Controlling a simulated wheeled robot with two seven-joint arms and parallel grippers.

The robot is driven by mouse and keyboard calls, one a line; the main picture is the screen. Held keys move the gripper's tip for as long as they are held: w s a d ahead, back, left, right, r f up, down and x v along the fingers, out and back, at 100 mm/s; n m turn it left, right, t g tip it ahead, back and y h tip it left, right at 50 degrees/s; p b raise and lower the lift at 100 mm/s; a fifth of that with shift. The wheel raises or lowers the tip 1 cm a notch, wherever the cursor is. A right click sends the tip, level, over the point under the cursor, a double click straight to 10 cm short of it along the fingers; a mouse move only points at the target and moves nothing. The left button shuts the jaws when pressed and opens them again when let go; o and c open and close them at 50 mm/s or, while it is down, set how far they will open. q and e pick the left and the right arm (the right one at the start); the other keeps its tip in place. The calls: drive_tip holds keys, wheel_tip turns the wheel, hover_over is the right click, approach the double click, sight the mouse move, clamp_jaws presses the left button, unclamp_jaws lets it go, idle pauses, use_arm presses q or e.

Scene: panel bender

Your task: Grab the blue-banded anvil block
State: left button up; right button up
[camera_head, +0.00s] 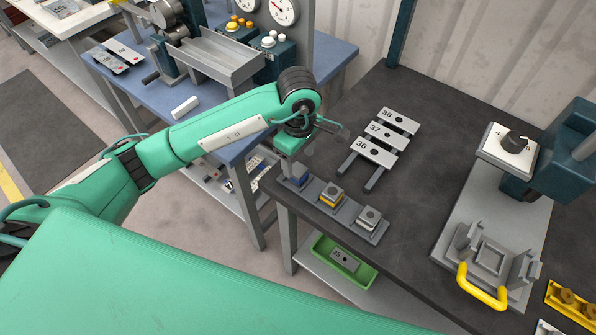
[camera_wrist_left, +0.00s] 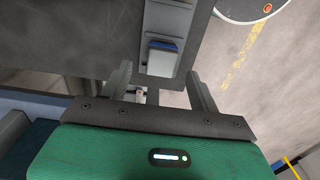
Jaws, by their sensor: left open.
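The blue-banded anvil block (camera_head: 299,180) sits in the left end slot of a grey rack (camera_head: 350,218) at the left edge of the dark bench. My left gripper is open and empty just above and beside this block, and partly hides it in the head view. In the left wrist view the block (camera_wrist_left: 161,56) shows beyond the gap between the fingers of my left gripper (camera_wrist_left: 161,82), apart from them. A yellow-banded block (camera_head: 332,194) and a grey block (camera_head: 369,217) stand in the same rack. My right gripper is not in view.
Numbered plates (camera_head: 377,134) lie on a stand behind the rack. A bending fixture with a yellow handle (camera_head: 480,289) stands at the right. A green bin (camera_head: 344,262) sits on the lower shelf. The bench middle is clear. A blue table (camera_head: 215,145) with a machine is at the left.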

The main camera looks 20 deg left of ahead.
sight(298, 169)
use_arm(q)
drive_tip(key=shift+s+f+p, duration=0.1)
drive_tip(key=shift+f+p, duration=0.55)
drive_tip(key=shift+f, duration=1.45)
drive_tip(key=c, duration=1.2)
drive_tip(key=shift+c, duration=0.5)
drive_tip(key=shift+r, duration=0.2)
